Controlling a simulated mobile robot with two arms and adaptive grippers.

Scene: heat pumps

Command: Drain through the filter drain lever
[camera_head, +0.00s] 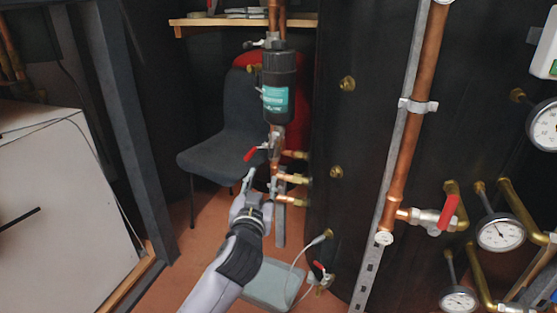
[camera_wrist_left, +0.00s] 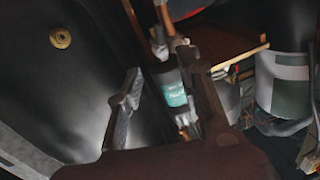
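The black filter (camera_head: 279,70) with a teal label hangs on the vertical copper pipe in the head view. A red lever (camera_head: 251,154) sticks out to the left on the valve just below it. I cannot tell for sure whether this is the drain lever. My left gripper (camera_head: 261,178) is open and empty, below and close to the red lever, in front of the lower pipe. In the left wrist view, the filter's teal label (camera_wrist_left: 174,92) shows between the spread fingers (camera_wrist_left: 160,85). The red lever cannot be made out there. My right gripper is out of view.
A dark chair (camera_head: 222,130) stands behind the pipe. Brass fittings (camera_head: 293,179) stick out right of my gripper. A copper pipe with a red-handled valve (camera_head: 447,212) and gauges (camera_head: 500,233) are at right. Another red lever (camera_head: 319,266) sits low, near a grey box (camera_head: 270,284).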

